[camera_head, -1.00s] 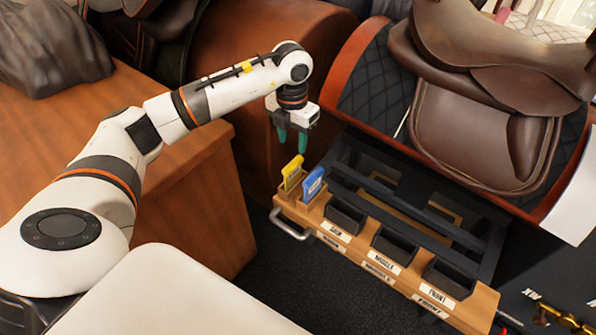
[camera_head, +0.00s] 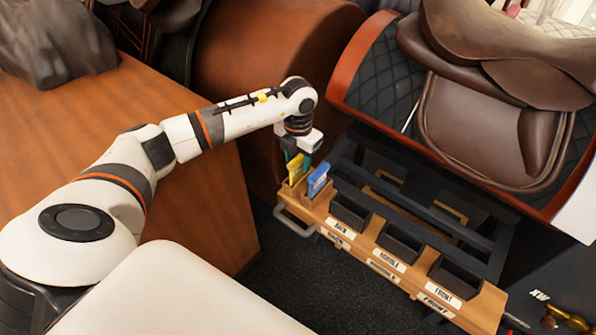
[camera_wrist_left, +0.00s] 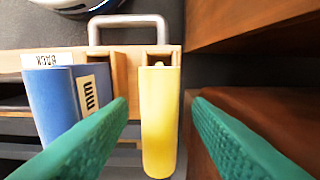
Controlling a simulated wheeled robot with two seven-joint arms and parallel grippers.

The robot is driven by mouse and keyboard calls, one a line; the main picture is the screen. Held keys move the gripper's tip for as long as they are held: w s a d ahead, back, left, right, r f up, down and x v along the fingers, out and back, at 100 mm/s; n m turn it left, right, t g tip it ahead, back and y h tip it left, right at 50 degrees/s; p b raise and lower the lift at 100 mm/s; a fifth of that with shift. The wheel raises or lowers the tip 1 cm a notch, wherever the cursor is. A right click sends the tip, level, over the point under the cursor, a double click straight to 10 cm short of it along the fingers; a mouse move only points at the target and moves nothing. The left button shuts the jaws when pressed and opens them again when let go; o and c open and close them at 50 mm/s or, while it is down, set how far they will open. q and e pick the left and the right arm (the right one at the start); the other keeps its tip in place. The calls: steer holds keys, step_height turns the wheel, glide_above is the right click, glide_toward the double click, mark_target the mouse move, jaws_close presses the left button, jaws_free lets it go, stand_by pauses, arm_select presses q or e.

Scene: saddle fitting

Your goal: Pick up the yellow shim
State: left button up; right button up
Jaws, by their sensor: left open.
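The yellow shim (camera_head: 295,169) stands upright in a slot at the left end of the wooden rack (camera_head: 411,284). In the left wrist view the yellow shim (camera_wrist_left: 160,115) lies between the two green fingers of my left gripper (camera_wrist_left: 160,135). The fingers are open, with a gap on each side of it. In the head view my left gripper (camera_head: 298,160) is low at the yellow shim, partly hidden behind it. A blue shim (camera_head: 318,179) stands beside it; in the wrist view the blue shim (camera_wrist_left: 60,105) is close to the left finger. My right gripper is not in view.
The rack has dark bins (camera_head: 349,213) labelled back, middle and front, and a metal handle (camera_head: 293,221) at its left end. A brown saddle (camera_head: 490,110) on a stand is behind it. A wooden table (camera_head: 100,130) is on the left.

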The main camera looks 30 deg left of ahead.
arm_select(q)
jaws_close()
